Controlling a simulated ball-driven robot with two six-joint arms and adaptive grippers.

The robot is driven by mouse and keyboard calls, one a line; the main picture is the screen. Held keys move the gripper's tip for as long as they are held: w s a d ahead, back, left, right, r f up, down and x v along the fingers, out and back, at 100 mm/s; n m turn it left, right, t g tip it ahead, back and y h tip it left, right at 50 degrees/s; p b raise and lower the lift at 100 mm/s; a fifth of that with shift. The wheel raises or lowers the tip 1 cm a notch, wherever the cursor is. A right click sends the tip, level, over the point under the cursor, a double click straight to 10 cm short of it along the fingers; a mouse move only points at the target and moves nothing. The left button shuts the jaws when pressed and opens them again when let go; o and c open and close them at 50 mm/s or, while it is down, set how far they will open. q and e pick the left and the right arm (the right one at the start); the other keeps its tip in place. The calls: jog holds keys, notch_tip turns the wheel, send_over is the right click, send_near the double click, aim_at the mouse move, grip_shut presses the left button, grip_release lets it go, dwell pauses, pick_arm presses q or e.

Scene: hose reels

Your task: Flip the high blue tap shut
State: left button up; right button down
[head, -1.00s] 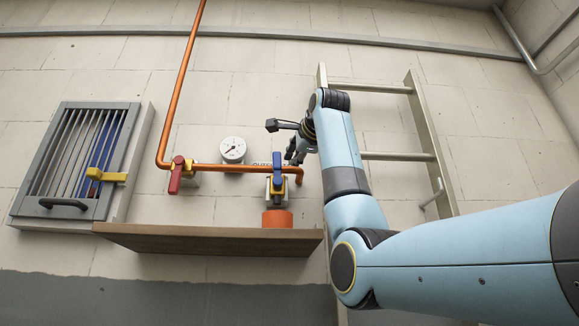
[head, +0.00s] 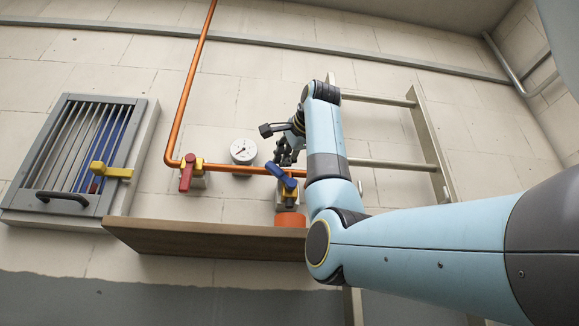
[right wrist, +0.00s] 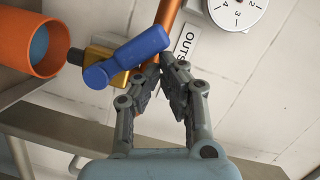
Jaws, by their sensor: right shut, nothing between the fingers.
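The blue tap handle (head: 281,175) sits on a yellow valve body (head: 290,193) near the right end of the orange pipe. The handle is tilted, its upper end to the left. My right gripper (head: 281,160) is shut and empty just above the handle. In the right wrist view, the fingertips (right wrist: 162,64) are together close beside the free end of the blue handle (right wrist: 140,50); I cannot tell if they touch it. The valve body (right wrist: 112,62) is partly covered by the handle. My left gripper is not in view.
A red tap (head: 187,174) and a white gauge (head: 243,151) are to the left on the same pipe (head: 191,95). A wooden shelf (head: 200,239) juts out below. A ladder (head: 427,140) stands right, behind my arm. A barred hatch (head: 68,150) is far left.

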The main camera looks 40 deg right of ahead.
jog(key=shift+w+a+f+n+b, duration=0.3)
jog(key=shift+w+a+f, duration=0.25)
jog(key=shift+a, duration=0.25)
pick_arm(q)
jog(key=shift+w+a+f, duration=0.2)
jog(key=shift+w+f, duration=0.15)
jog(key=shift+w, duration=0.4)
pick_arm(e)
jog(key=shift+a+f, duration=0.1)
jog(key=shift+a, duration=0.05)
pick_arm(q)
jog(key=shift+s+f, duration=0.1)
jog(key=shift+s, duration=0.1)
pick_arm(e)
jog(key=shift+w+a, duration=0.1)
jog(key=shift+a, duration=0.05)
